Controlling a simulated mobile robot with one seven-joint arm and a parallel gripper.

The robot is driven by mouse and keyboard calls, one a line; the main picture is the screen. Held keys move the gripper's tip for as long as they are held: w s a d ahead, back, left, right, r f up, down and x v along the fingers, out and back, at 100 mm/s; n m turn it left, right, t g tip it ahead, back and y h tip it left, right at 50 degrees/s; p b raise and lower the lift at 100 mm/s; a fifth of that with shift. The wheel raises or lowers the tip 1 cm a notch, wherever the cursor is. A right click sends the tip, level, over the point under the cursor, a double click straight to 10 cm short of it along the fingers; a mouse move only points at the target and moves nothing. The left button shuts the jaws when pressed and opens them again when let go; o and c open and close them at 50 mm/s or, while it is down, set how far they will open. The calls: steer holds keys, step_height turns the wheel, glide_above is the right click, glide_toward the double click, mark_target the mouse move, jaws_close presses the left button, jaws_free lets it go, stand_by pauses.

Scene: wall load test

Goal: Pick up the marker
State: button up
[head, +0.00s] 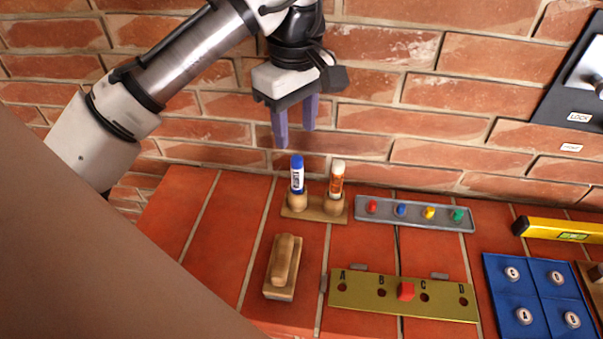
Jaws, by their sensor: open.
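A blue-capped marker (297,175) stands upright in the left cup of a small wooden holder (315,213). Beside it, in the right cup, stands an orange-brown marker-like stick with a pale top (336,180). My gripper (295,136) hangs above the holder, close over the blue-capped marker, with its two purple fingers pointing down. The fingers are apart and nothing is between them. I cannot tell from this view how far the fingertips are from the marker in depth.
A wooden eraser-like block (283,267) lies in front of the holder. A grey tray (416,213) with coloured pegs, a lettered brass plate (445,299), a yellow level (556,229) and a blue box (538,296) lie to the right. A brick wall (440,100) stands behind.

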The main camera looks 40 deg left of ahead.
mark_target(298, 175)
step_height(298, 175, down, 6)
steer(key=shift+r, duration=0.1)
steer(key=f, duration=0.1)
steer(key=f+p, duration=0.1)
steer(key=f, duration=0.2)
steer(key=shift+s+d+f, duration=0.25)
steer(key=shift+d, duration=0.05)
steer(key=shift+f, duration=0.65)
jaws_close()
steer(key=shift+w+r+p, duration=0.1)
steer(key=shift+r+p, duration=0.1)
steer(key=shift+p, duration=0.15)
